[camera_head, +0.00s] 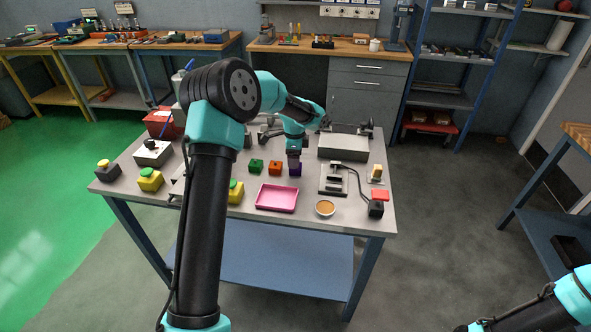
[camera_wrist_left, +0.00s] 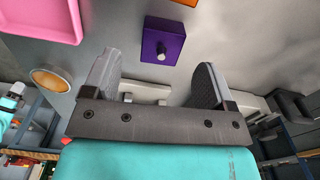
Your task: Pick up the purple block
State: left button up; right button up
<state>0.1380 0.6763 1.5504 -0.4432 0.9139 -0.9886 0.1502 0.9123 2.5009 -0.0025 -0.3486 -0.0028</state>
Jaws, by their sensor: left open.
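The purple block (camera_head: 296,171) stands on the grey cart top, to the right of an orange block (camera_head: 275,168) and a green block (camera_head: 256,166). My left gripper (camera_head: 294,160) is over it and partly hides it. In the left wrist view, the purple block (camera_wrist_left: 152,45) has a small pale knob on top. There the open left gripper (camera_wrist_left: 155,75) has one finger on each side, with the block lying beyond the fingertips, not held. My right gripper is out of view; only part of that arm shows at the lower right.
Yellow button boxes (camera_head: 150,180) stand at left.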

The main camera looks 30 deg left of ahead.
pick_arm(q)
jog(key=shift+w+f, duration=0.1)
jog(key=shift+f, duration=2.5)
jog(key=c, duration=1.1)
